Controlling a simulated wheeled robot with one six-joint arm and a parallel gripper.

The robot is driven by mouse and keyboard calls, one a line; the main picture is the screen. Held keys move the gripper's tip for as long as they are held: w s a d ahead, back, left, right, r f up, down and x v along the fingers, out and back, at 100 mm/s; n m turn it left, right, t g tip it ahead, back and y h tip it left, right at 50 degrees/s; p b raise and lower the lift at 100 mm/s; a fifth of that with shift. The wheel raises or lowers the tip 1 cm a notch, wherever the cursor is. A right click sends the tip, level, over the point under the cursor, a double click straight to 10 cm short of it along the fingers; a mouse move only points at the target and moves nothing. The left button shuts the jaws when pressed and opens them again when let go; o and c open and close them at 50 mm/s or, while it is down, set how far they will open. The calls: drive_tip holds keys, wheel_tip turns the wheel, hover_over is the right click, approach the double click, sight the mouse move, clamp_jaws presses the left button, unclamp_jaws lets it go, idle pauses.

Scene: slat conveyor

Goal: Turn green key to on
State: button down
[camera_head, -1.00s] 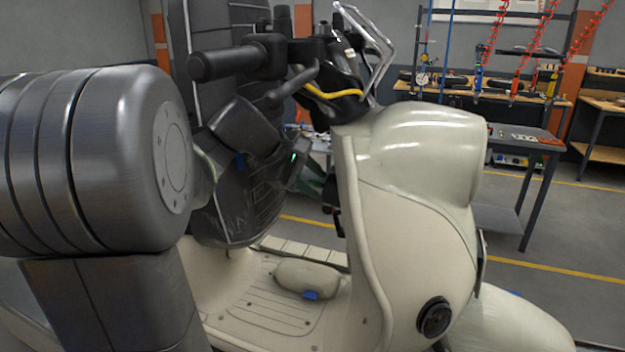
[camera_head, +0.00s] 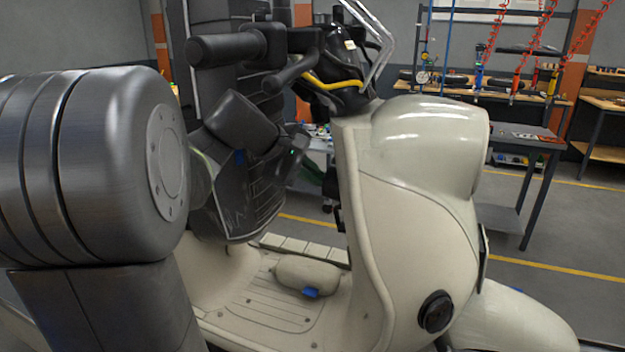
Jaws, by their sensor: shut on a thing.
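The cream scooter (camera_head: 415,210) stands across the middle, with its handlebar grip (camera_head: 225,48) at the upper left and its leg shield (camera_head: 375,250) facing right. My gripper (camera_head: 305,155) is at the rider's side of the leg shield, below the handlebar. It shows a small green light and is seen mostly from behind. Its fingertips are hard to make out, but it is shut on the green key. The key itself and its switch are hidden from this view, so how far the key is turned cannot be seen.
The handlebar and brake lever (camera_head: 290,75) are close above my gripper. A beige bag-like lump (camera_head: 305,273) with a blue tab lies on the footboard (camera_head: 255,310). A grey worktable (camera_head: 520,145) stands behind at the right, with open floor before it.

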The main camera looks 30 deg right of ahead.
drive_tip(key=shift+a+f+m+t+h+b, duration=0.15)
drive_tip(key=shift+h+b, duration=0.25)
drive_tip(key=shift+b, duration=0.95)
drive_tip(key=shift+f+m+t+h+b, duration=0.15)
drive_tip(key=shift+m+h+b, duration=0.2)
drive_tip(key=shift+b, duration=0.95)
drive_tip(key=shift+r+b, duration=0.2)
drive_tip(key=shift+b, duration=0.1)
drive_tip(key=shift+f+h+b, duration=0.25)
drive_tip(key=shift+h+b, duration=0.1)
drive_tip(key=shift+b, duration=0.4)
drive_tip(key=b, duration=0.3)
drive_tip(key=m+h+b, duration=0.1)
drive_tip(key=b, duration=0.2)
drive_tip(key=shift+s+a+f+t+h, duration=0.1)
drive_tip(key=shift+f+t+h, duration=0.05)
drive_tip(key=shift+t+h, duration=0.2)
drive_tip(key=shift+r+b, duration=0.2)
drive_tip(key=shift+b, duration=0.25)
drive_tip(key=shift+f+b, duration=0.25)
drive_tip(key=shift+b, duration=0.3)
drive_tip(key=m+h+b, duration=0.1)
drive_tip(key=h+b, duration=0.1)
drive_tip(key=b, duration=0.4)
drive_tip(key=shift+f+t, duration=0.15)
drive_tip(key=shift+t, duration=0.1)
drive_tip(key=shift+h+b, duration=0.25)
drive_tip(key=shift+b, duration=0.45)
drive_tip(key=shift+m, duration=0.3)
